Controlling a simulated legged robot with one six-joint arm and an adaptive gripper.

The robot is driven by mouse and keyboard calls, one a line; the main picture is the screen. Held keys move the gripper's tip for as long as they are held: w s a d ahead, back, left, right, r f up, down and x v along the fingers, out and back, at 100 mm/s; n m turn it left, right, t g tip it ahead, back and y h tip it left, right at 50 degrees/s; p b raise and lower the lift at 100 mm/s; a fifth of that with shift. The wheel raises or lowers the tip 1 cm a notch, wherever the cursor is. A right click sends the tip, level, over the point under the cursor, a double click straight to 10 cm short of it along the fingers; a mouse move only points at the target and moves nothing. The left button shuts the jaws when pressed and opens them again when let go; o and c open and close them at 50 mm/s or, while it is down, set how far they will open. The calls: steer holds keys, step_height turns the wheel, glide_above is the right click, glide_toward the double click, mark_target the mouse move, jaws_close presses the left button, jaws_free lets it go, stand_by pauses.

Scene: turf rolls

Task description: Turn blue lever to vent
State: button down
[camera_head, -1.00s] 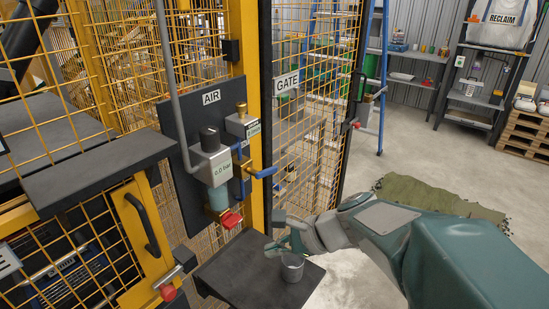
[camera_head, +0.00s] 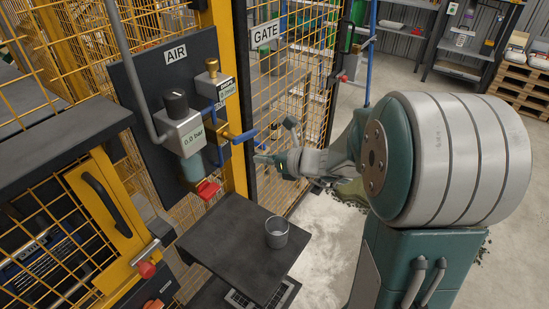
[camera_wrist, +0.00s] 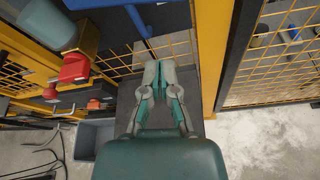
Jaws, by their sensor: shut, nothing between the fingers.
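The blue lever (camera_head: 243,136) sticks out to the right from the valve on the dark AIR panel (camera_head: 145,90), beside the yellow post. In the wrist view a blue bar (camera_wrist: 138,20), seemingly this lever, shows at the top, beyond my fingertips. My gripper (camera_head: 264,160) is to the right of and slightly below the lever's end in the head view, and looks apart from it. In the wrist view my gripper (camera_wrist: 158,70) has its fingers together with nothing held. The vent marking cannot be read.
A grey cup (camera_head: 277,232) stands on the black shelf (camera_head: 225,240) under the panel. The mesh GATE (camera_head: 275,90) stands behind my gripper. Open concrete floor (camera_head: 325,240) lies right of the shelf.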

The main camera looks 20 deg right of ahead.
steer(key=w+r, duration=0.1)
steer(key=w+a+r, duration=0.1)
steer(key=r, duration=0.1)
steer(key=shift+w, duration=0.4)
steer(key=shift+w+d+r+n, duration=0.2)
steer(key=shift+d+r+n, duration=0.2)
steer(key=shift+r, duration=0.35)
